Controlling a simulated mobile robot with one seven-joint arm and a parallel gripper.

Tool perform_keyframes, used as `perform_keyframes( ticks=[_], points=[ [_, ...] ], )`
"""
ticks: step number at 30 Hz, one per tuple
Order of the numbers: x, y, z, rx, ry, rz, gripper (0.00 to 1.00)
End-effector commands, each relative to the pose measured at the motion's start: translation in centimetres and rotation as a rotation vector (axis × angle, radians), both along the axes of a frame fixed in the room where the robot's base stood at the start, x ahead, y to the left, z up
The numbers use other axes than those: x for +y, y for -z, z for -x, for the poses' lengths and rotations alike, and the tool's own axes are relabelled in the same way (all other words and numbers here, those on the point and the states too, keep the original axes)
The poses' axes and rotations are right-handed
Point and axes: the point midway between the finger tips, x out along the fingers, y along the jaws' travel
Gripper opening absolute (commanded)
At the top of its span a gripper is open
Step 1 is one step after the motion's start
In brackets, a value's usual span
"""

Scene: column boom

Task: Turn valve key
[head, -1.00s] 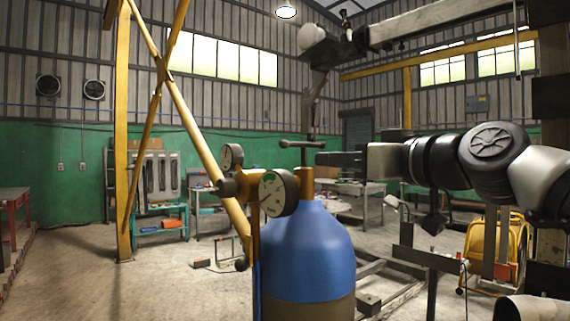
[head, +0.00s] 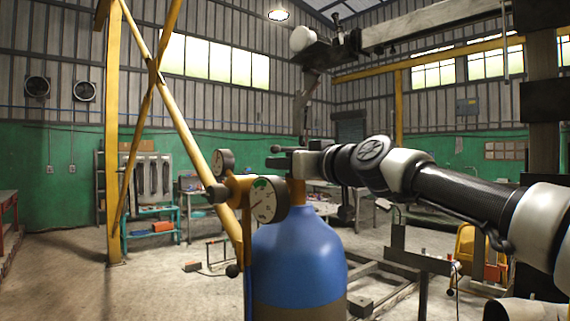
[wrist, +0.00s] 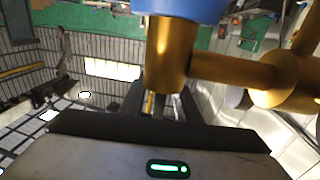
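A blue gas cylinder (head: 298,262) stands upright in the head view, with a brass valve (head: 296,192) on its neck. My gripper reaches in from the right, at the key just above the brass valve. In the wrist view the brass valve (wrist: 165,60) fills the upper middle and hides the fingertips. The dark fingers (wrist: 165,105) show on both sides of it. Whether they touch or hold the key is hidden.
Two gauges, a large one (head: 267,200) and a small one (head: 222,163), stick out left of the valve. A yellow diagonal brace (head: 190,115) stands behind them. A metal frame (head: 375,275) lies right of the cylinder. The floor at left is open.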

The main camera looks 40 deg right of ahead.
Motion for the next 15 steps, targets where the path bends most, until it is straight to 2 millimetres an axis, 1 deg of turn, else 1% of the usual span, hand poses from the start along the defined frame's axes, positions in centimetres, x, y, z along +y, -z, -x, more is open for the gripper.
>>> perform_keyframes(
  ticks=[3,8,9,15],
  points=[
    [0.0,0.01,0.02,0.0,0.0,0.0,0.3],
    [0.0,0.02,0.03,0.0,0.0,0.0,0.03],
    [0.0,0.02,0.03,0.0,0.0,0.0,0.0],
    [-0.08,0.23,0.08,0.002,0.016,0.003,0.0]
  ],
)
